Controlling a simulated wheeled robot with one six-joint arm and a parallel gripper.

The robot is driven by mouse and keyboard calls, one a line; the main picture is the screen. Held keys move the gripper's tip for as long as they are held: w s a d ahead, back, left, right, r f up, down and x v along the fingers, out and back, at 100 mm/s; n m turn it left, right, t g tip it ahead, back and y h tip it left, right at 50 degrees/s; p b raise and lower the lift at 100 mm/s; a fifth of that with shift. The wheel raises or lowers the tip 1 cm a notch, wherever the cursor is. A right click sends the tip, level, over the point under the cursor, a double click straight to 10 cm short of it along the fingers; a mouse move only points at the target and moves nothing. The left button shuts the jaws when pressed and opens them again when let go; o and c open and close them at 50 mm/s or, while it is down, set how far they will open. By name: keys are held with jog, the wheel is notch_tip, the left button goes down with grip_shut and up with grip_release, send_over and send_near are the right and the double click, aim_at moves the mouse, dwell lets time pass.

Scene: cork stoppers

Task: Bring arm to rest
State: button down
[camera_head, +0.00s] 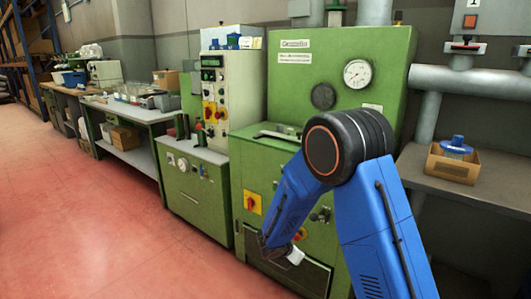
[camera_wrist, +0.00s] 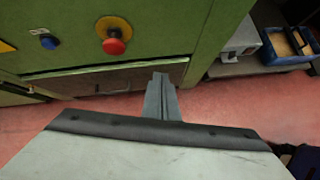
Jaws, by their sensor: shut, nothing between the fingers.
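My blue arm stands bent in front of a green machine (camera_head: 330,75) in the head view, its elbow high and its forearm slanting down to the left. The wrist end is low, before the machine's lower front, and the gripper is small and hard to make out there. In the wrist view my gripper (camera_wrist: 161,82) shows its two grey fingers together, with nothing between them. They point toward the lower front of a green cabinet, above the red floor (camera_wrist: 215,110). I cannot tell the exact gap to the cabinet.
A red stop button (camera_wrist: 113,46) and a blue knob (camera_wrist: 49,42) stick out of the cabinet. A shelf at the right holds a cardboard box (camera_head: 436,163) with a blue-lidded item. A workbench (camera_head: 135,112) stands further left. The red floor (camera_head: 90,230) at left is clear.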

jog(key=s+d+r+m+g, duration=0.1)
jog(key=s+d+r+m, duration=0.65)
jog(key=s+r, duration=0.2)
jog(key=s+d+r+m+g, duration=0.2)
jog(key=s+d+r+m, duration=0.5)
jog(key=r, duration=0.4)
jog(key=s+r+m+y, duration=0.2)
jog(key=s+m, duration=0.1)
jog(key=s, duration=0.5)
jog(key=s+r+m+y, duration=0.2)
jog(key=s+r+m, duration=0.1)
jog(key=s, duration=0.6)
jog(key=s+r+m+t+y, duration=0.1)
jog(key=s+r+m+y, duration=0.1)
jog(key=s+m, duration=0.3)
jog(key=s+r, duration=0.1)
jog(key=s, duration=0.2)
jog(key=shift+s, duration=0.2)
